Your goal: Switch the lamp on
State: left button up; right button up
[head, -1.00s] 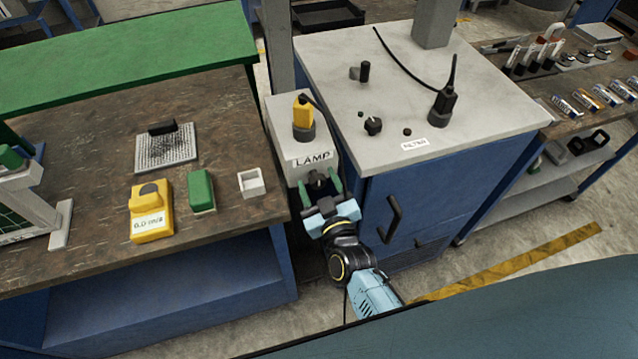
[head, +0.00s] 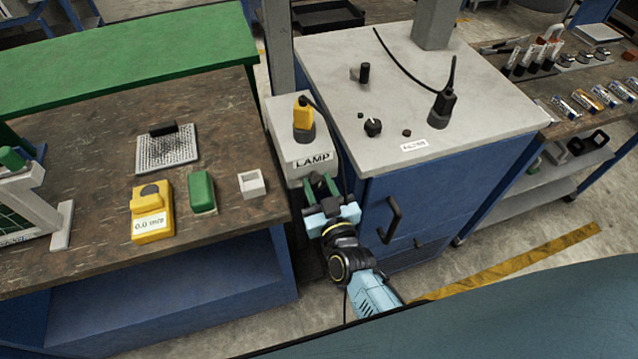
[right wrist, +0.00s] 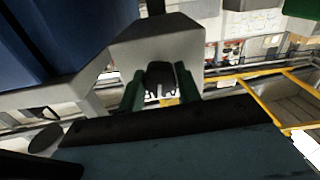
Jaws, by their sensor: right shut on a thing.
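The lamp box (head: 291,150) is a light grey housing with a "LAMP" label, standing between the wooden bench and the blue cabinet. A yellow plug (head: 303,116) with a dark collar and cable sits upright on its top. My right gripper (head: 322,182) is at the front face of the box, just below the label. In the right wrist view its green fingers (right wrist: 161,92) are shut on a dark knob (right wrist: 160,76) on the grey box (right wrist: 165,42). The knob is mostly hidden by the fingers in the head view. My left gripper is not in view.
The blue cabinet (head: 440,195) with a grey top and a door handle (head: 391,220) stands close on the right of my arm. The wooden bench (head: 100,190) is close on the left, holding a yellow meter (head: 152,212), a green block (head: 201,191) and a small white box (head: 251,184).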

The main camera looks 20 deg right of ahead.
jog(key=m, duration=0.3)
jog(key=shift+m, duration=0.3)
jog(key=m, duration=0.3)
jog(key=shift+m+p, duration=0.3)
jog(key=m, duration=0.3)
jog(key=shift+m, duration=0.4)
jog(key=shift+m+b, duration=0.55)
jog(key=shift+m, duration=1.65)
jog(key=o, duration=1)
jog(key=shift+c, duration=0.2)
jog(key=s, duration=1.3)
jog(key=shift+s+d+b, duration=0.2)
jog(key=shift+s+b, duration=0.05)
jog(key=shift+b, duration=0.1)
